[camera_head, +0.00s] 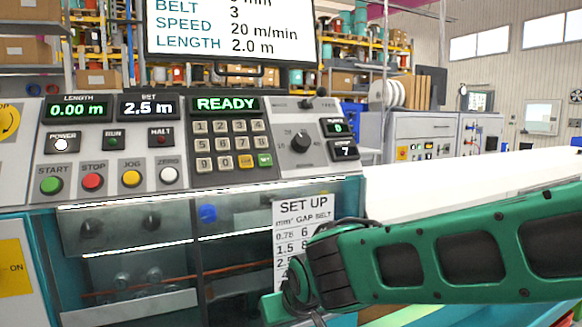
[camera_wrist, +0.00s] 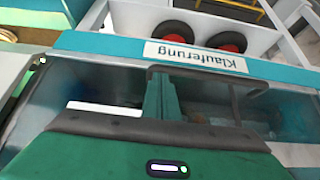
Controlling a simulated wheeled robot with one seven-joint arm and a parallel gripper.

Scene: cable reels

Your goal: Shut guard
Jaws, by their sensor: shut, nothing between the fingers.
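The guard (camera_head: 120,220) is a clear panel on the front of the machine, below the control panel. Rollers and a copper-coloured cable show behind and below it. I cannot tell from the head view how far it stands open. In the wrist view, a black bar handle (camera_wrist: 210,75) runs along a clear panel below a teal edge. My gripper (camera_wrist: 160,97) is shut and empty, with its green fingers close to the left end of this handle; contact is unclear. In the head view my gripper (camera_head: 275,306) is at the lower middle, in front of the machine.
The control panel (camera_head: 160,140) with buttons and a READY display is above. A SET UP card (camera_head: 302,215) hangs beside my wrist. A white surface (camera_head: 450,185) extends right. A labelled teal strip (camera_wrist: 110,45) and red-centred black rounds (camera_wrist: 228,42) show in the wrist view.

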